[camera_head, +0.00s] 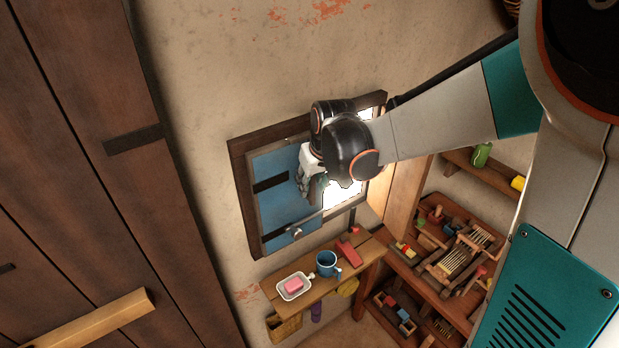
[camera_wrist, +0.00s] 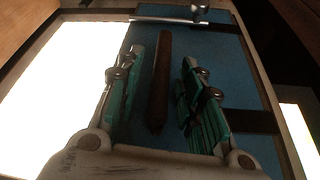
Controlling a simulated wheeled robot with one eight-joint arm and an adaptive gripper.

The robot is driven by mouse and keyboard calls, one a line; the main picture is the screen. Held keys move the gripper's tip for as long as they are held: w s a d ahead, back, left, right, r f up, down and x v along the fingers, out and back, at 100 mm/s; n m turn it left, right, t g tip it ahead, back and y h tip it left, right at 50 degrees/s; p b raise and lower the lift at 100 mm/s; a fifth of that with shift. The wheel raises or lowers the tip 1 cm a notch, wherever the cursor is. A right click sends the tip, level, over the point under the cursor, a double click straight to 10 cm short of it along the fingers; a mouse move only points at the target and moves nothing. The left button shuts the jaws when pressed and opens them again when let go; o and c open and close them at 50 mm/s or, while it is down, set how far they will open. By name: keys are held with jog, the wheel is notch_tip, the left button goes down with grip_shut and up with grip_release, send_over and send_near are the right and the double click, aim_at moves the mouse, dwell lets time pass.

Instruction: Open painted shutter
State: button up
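The painted shutter (camera_head: 278,188) is a blue panel with dark straps, on the left part of a dark wooden window frame (camera_head: 242,190). Bright light fills the opening to its right. In the wrist view the blue shutter (camera_wrist: 225,75) lies behind my fingers. A dark upright bar like a handle (camera_wrist: 160,85) stands between them with a gap on each side. My gripper (camera_wrist: 164,60) is open. In the head view my gripper (camera_head: 312,190) is at the shutter's right edge, partly hidden by my wrist. A metal rod (camera_head: 308,223) with a knob crosses the shutter's lower part.
A small shelf below the window holds a soap dish (camera_head: 294,287), a blue mug (camera_head: 327,263) and a red object (camera_head: 348,253). A wooden rack (camera_head: 460,250) of tools stands to the right. A large dark plank door (camera_head: 90,150) is at left.

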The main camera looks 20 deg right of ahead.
grip_shut()
